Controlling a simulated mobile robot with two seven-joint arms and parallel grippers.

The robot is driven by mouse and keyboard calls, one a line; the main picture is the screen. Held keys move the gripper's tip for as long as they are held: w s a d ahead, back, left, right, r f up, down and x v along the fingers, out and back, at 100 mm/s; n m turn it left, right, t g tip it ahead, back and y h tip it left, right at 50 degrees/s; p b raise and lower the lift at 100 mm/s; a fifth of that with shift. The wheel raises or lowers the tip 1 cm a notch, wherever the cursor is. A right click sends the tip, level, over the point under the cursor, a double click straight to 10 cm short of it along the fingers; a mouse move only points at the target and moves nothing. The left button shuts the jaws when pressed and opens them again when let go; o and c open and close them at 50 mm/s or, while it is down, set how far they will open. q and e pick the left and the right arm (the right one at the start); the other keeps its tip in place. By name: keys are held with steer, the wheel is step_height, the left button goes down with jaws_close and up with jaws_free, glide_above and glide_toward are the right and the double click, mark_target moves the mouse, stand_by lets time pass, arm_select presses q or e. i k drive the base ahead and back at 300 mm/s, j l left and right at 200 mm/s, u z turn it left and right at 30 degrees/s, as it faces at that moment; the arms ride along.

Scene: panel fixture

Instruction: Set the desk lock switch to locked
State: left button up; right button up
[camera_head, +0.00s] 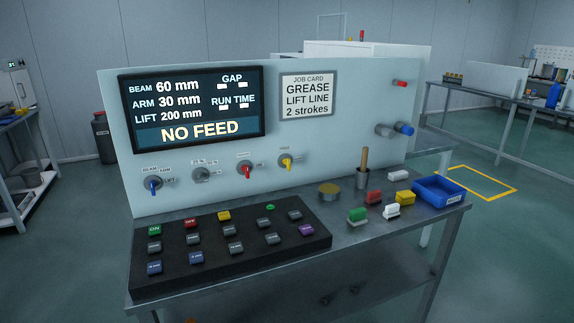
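I cannot tell which control is the desk lock switch, as the small labels are unreadable. The upright panel (215,195) carries a row of knobs: a blue-handled knob (153,185), a grey knob (202,175), a red-handled knob (245,171) and a yellow-handled knob (286,162). A black sloped console (180,283) on the desk holds several coloured and grey buttons, among them a green button (155,230), a red button (191,223) and a purple button (306,230). Neither of my grippers is in view.
The screen (198,130) reads NO FEED beside a job card (307,96). A blue-ended cylinder (404,129) juts from the panel. On the desk (352,240) stand a brass disc (329,187), a cup with a wooden handle (363,160), several small coloured blocks and a blue bin (438,196).

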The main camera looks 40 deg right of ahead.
mark_target(287, 161)
steer(key=i+l, duration=0.15)
steer(key=l, duration=0.25)
steer(key=i+l, duration=0.1)
steer(key=l, duration=0.3)
steer(key=i+l, duration=0.15)
steer(key=l, duration=0.3)
